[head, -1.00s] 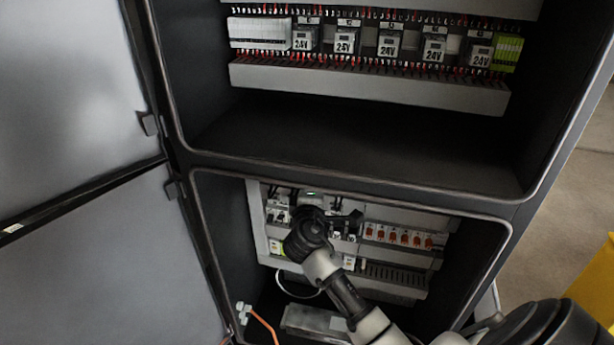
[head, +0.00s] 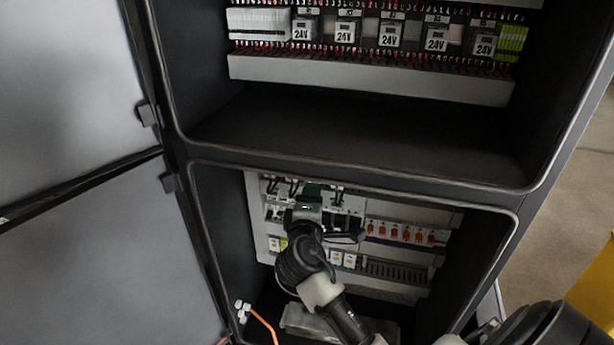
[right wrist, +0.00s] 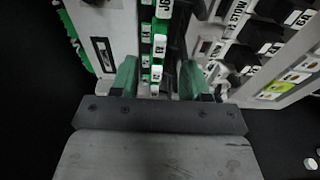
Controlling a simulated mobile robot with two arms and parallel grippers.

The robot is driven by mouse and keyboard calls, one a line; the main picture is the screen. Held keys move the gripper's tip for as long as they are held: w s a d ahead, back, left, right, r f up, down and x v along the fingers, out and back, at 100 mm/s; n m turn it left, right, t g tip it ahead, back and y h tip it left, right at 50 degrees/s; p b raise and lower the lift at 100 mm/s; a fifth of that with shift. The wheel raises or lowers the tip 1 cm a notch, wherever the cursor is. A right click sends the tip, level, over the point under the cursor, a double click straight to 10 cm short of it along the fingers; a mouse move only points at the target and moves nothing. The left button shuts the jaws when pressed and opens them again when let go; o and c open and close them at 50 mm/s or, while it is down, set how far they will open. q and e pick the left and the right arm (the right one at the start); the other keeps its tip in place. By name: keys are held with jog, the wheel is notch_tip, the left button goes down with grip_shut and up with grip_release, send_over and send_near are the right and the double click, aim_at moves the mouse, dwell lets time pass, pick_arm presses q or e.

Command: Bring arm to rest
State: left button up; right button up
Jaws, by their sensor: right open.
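My right gripper (head: 326,222) is inside the lower cabinet compartment, in front of the row of devices on the mounting panel (head: 378,272). In the right wrist view its two greenish fingers (right wrist: 158,78) are apart, and the gripper is open. Between and beyond the fingers are green and white labelled modules (right wrist: 158,45). Nothing appears held, but I cannot tell whether the fingertips touch the modules. My right arm reaches in from the lower right and hides part of the panel. My left gripper is not in view.
The lower compartment's frame (head: 350,180) surrounds my arm. Red-orange switches (head: 405,233) are to the gripper's right. The upper compartment holds 24V relays (head: 390,36). Open doors (head: 90,260) stand at left. An orange cable (head: 263,326) lies low, and a yellow object (head: 596,290) is at right.

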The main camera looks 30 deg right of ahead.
jog(key=b+v, duration=0.1)
jog(key=v, duration=0.4)
jog(key=w+a+f+n+g+y+b, duration=0.1)
jog(key=a+f+y, duration=0.15)
jog(key=f, duration=0.75)
jog(key=w+a+f+n+g+y+b, duration=0.1)
jog(key=f+y, duration=0.2)
jog(key=f, duration=0.7)
jog(key=s+a+f+m+g+y, duration=0.1)
jog(key=s+f+y, duration=0.15)
jog(key=f, duration=0.65)
jog(key=s+a+f+g+y, duration=0.1)
jog(key=s+a+f+g, duration=0.15)
jog(key=f, duration=0.65)
jog(key=s+f+m+g+y+b, duration=0.2)
jog(key=s+f+m+g, duration=0.2)
jog(key=s+f, duration=1.5)
jog(key=s+f+m+g, duration=0.1)
jog(key=s+f+m, duration=0.1)
jog(key=s, duration=0.7)
jog(key=s+f+m+g+y+b, duration=0.1)
jog(key=s+f+m+g, duration=0.1)
jog(key=s+f, duration=0.3)
jog(key=s, duration=0.4)
jog(key=shift+s+d+f, duration=0.25)
jog(key=shift+s+f, duration=0.05)
jog(key=shift+s, duration=0.1)
